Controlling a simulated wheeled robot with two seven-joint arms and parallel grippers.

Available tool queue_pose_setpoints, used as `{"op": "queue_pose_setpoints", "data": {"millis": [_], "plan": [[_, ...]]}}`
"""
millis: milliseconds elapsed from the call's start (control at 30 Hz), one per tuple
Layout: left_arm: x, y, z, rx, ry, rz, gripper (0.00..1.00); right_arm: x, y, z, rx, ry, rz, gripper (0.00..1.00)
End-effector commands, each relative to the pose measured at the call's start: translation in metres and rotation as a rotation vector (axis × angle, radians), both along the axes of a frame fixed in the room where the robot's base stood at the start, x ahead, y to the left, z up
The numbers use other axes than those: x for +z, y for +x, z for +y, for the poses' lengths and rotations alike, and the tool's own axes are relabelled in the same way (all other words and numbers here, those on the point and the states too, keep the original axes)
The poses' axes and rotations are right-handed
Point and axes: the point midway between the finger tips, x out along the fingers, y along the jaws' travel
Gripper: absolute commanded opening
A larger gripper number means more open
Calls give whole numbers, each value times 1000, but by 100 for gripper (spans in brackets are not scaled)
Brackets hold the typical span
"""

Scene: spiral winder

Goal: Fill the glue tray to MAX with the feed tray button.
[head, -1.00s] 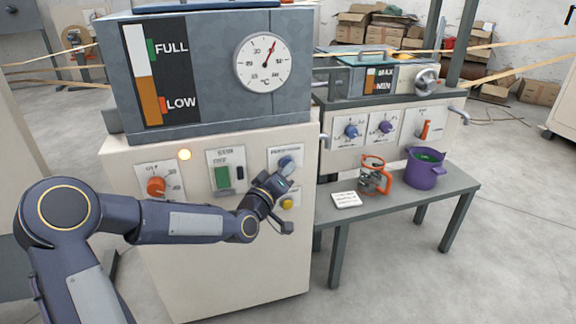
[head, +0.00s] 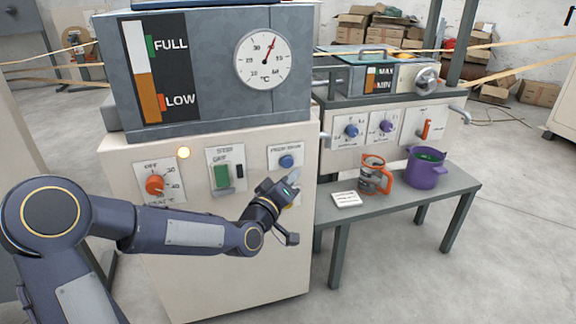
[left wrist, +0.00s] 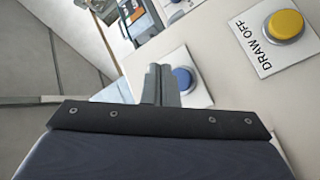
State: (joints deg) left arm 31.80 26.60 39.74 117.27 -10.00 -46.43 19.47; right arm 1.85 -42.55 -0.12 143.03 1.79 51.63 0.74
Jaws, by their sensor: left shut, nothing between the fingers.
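The blue button (head: 286,161) sits on a white plate at the right of the near cabinet's front; its label is too small to read surely. It also shows in the left wrist view (left wrist: 183,79), partly behind the fingers. My left gripper (head: 293,176) is shut and empty, its tips just below and in front of the blue button, apart from it in the head view. The yellow DRAW OFF button (left wrist: 285,25) is mostly hidden behind my gripper in the head view. The MAX/MIN tray gauge (head: 370,79) on the far machine shows orange; its exact level is too small to tell.
The tank gauge (head: 149,95) shows orange between LOW and FULL. An orange knob (head: 155,185) and a green switch (head: 222,176) are left of the button. A bench (head: 400,207) holds an orange-handled jug (head: 375,176) and a purple pot (head: 427,168).

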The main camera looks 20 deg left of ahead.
Motion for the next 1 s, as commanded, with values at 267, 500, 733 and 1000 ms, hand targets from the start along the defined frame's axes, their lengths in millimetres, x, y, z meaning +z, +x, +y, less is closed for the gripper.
{"op": "queue_pose_setpoints", "data": {"millis": [267,500,733,1000], "plan": [[0,-20,-14,0,0,-1,0,-7,0,0,0,0,0,0],[0,-23,-15,2,-1,0,0,-7,0,0,0,0,0,0],[0,-23,-15,1,-1,0,0,-7,0,0,0,0,0,0],[0,-23,-15,1,-1,0,0,-7,0,0,0,0,0,0]]}}
